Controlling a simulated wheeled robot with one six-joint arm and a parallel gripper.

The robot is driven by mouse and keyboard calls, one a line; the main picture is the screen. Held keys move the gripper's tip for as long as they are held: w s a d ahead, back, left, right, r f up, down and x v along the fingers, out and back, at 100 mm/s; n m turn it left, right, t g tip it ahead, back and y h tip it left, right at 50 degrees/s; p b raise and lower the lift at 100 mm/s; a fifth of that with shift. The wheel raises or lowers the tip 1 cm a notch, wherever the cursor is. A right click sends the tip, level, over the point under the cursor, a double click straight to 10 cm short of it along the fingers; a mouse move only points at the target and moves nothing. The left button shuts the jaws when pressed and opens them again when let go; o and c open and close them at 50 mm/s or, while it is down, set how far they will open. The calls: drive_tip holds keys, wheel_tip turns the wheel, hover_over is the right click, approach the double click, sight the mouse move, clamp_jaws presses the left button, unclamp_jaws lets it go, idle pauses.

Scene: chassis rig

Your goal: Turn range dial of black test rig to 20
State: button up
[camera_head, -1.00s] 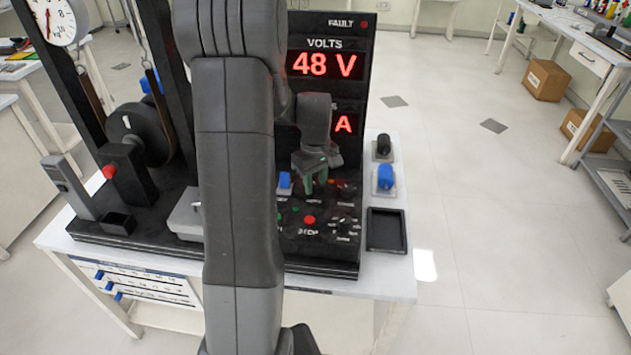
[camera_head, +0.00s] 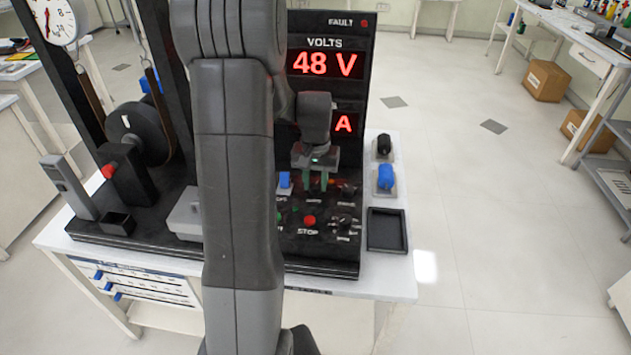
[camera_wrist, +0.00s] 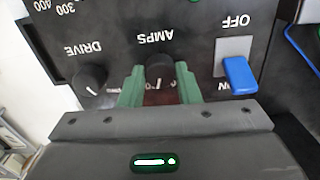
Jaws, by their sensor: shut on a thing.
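The black test rig (camera_head: 330,260) stands on a white table with its display reading 48 V in red. In the upside-down wrist view, a black dial (camera_wrist: 160,68) is labelled AMPS; its scale is mostly hidden and too small to read. My gripper (camera_wrist: 160,84) has its two green fingers on either side of this dial, shut on it. In the head view my gripper (camera_head: 317,182) points down at the panel, and the dial is hidden behind it. No dial carries a readable RANGE label.
A black DRIVE knob (camera_wrist: 90,80) and a blue OFF/ON switch (camera_wrist: 240,75) flank the held dial. A red STOP button (camera_head: 309,220) and another dial (camera_head: 343,222) sit nearer the front. A black tray (camera_head: 387,231) and a blue part (camera_head: 386,178) lie to the right.

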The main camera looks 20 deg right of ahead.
sight(316, 184)
drive_tip(key=shift+m, duration=1.1)
drive_tip(key=o, duration=1)
drive_tip(key=shift+r, duration=0.1)
wheel_tip(316, 184, up, 14)
drive_tip(key=shift+f, duration=0.15)
drive_tip(key=shift+f, duration=0.15)
